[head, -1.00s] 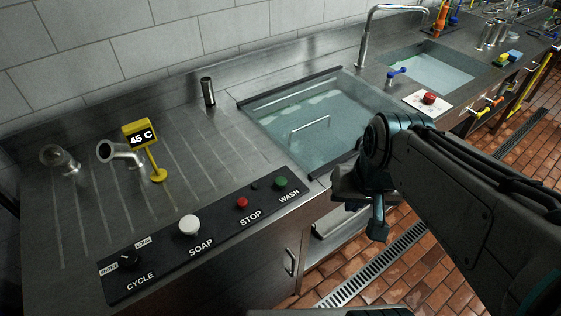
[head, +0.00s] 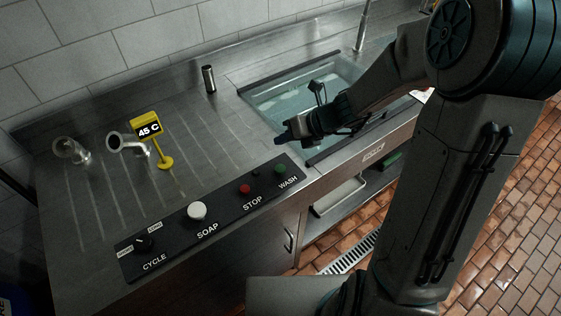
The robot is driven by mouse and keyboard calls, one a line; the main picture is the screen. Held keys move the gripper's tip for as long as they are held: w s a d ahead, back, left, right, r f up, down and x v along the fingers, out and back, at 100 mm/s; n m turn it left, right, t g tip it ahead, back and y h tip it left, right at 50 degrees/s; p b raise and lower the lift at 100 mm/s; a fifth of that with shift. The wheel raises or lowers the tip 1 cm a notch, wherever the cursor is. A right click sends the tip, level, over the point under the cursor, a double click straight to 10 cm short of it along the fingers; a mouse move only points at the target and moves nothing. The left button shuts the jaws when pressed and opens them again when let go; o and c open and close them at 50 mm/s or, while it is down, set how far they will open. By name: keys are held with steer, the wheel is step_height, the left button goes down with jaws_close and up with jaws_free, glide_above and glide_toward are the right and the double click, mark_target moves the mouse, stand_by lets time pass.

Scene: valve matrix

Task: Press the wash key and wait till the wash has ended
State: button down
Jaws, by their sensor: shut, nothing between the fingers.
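The green WASH key (head: 280,169) is at the right end of the black control panel (head: 225,213), with its label in front of it. Its top shows dull green and unlit. A small dark round spot (head: 256,174) lies beside it, also unlit. My gripper (head: 281,139) is shut and empty. Its tips point left, a little behind and above the WASH key in the picture, apart from it as far as I can tell. The wash basin (head: 262,98) behind holds water under what looks like a clear cover, partly hidden by my arm.
The red STOP key (head: 245,189), white SOAP knob (head: 197,211) and CYCLE dial (head: 144,243) share the panel. A white tray (head: 340,197) sits below.

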steer(key=shift+f, duration=0.15)
steer(key=b, duration=0.8)
glide_above(284, 169)
step_height(284, 169, down, 8)
steer(key=shift+r, duration=0.2)
steer(key=shift+f, duration=0.45)
steer(key=shift+f+b, duration=0.15)
steer(key=shift+b, duration=0.2)
stand_by(1.0)
steer(key=shift+f, duration=0.3)
steer(key=shift+f+b, duration=0.5)
steer(key=shift+f, duration=0.05)
stand_by(0.6)
steer(key=shift+r, duration=0.1)
steer(key=shift+r+p, duration=0.9)
steer(key=shift+p, duration=0.1)
